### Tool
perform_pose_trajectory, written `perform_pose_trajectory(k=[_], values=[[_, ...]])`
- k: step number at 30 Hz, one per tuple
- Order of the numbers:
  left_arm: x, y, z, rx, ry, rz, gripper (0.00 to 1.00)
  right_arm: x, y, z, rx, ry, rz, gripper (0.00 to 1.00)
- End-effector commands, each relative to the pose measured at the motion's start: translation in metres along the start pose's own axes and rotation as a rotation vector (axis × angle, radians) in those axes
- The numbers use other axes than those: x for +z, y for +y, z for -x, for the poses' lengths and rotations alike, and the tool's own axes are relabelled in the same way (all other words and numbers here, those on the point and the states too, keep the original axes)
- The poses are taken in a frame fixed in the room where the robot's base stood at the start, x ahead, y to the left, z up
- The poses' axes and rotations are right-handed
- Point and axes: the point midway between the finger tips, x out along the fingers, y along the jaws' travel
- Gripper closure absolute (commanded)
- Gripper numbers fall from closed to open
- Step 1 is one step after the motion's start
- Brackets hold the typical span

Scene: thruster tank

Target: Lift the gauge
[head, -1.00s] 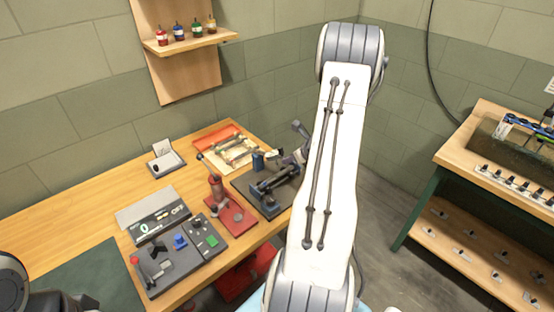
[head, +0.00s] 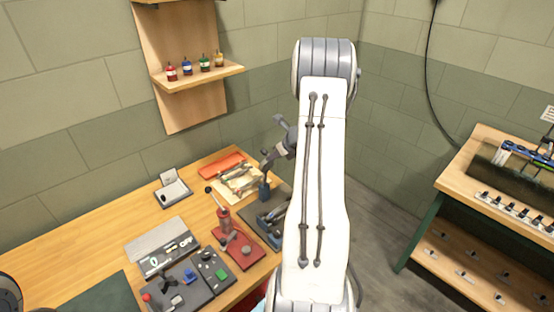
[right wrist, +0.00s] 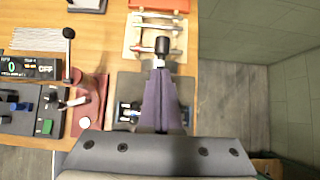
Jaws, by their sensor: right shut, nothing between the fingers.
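My right gripper (head: 265,163) is shut and empty, above the back of the bench near a grey fixture (head: 274,233). In the right wrist view, its purple fingers (right wrist: 160,76) point toward a black knob with a silver collar (right wrist: 162,46). The knob lies just beyond the fingertips, and I cannot tell whether they touch. A light wooden tray (right wrist: 134,36) with several metal rods lies behind it. I cannot tell for sure which thing is the gauge. The fixture is partly hidden by my right arm. My left gripper is out of view.
A red lever press (head: 238,248) stands left of the fixture. A control panel (head: 190,285) and a display unit (head: 168,254) are farther left. A wall shelf (head: 200,77) holds several small bottles. A second bench (head: 470,188) with a tank stands at the right.

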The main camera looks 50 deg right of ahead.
Motion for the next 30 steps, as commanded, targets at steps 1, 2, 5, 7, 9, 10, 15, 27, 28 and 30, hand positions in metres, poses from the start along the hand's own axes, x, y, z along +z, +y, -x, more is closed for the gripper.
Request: perform_pose_trajectory(k=[1, 2, 5, 7, 9, 10, 15, 27, 28, 30], values=[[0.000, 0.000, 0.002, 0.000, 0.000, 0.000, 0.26, 0.009, 0.000, 0.000, 0.000, -0.011, 0.002, 1.00], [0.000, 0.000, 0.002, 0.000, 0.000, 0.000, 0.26, 0.010, 0.000, -0.001, 0.000, -0.012, 0.003, 1.00], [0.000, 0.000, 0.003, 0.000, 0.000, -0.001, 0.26, 0.016, 0.001, -0.002, 0.001, -0.016, 0.004, 1.00], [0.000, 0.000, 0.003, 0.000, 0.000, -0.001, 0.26, 0.018, 0.002, -0.003, 0.003, -0.018, 0.004, 1.00], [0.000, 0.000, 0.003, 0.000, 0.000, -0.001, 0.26, 0.020, 0.002, -0.003, 0.004, -0.020, 0.003, 1.00], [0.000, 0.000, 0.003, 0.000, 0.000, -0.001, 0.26, 0.020, 0.002, -0.003, 0.004, -0.020, 0.003, 1.00], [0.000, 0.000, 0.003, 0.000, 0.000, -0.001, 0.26, 0.021, 0.003, -0.003, 0.004, -0.021, 0.005, 1.00], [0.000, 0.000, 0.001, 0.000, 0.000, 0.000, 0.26, 0.019, 0.003, -0.003, 0.003, -0.021, 0.007, 1.00], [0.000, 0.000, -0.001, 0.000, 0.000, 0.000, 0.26, 0.018, 0.003, -0.002, 0.003, -0.020, 0.007, 1.00], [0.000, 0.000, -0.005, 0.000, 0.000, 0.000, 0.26, 0.012, 0.003, -0.001, 0.002, -0.018, 0.006, 1.00]])
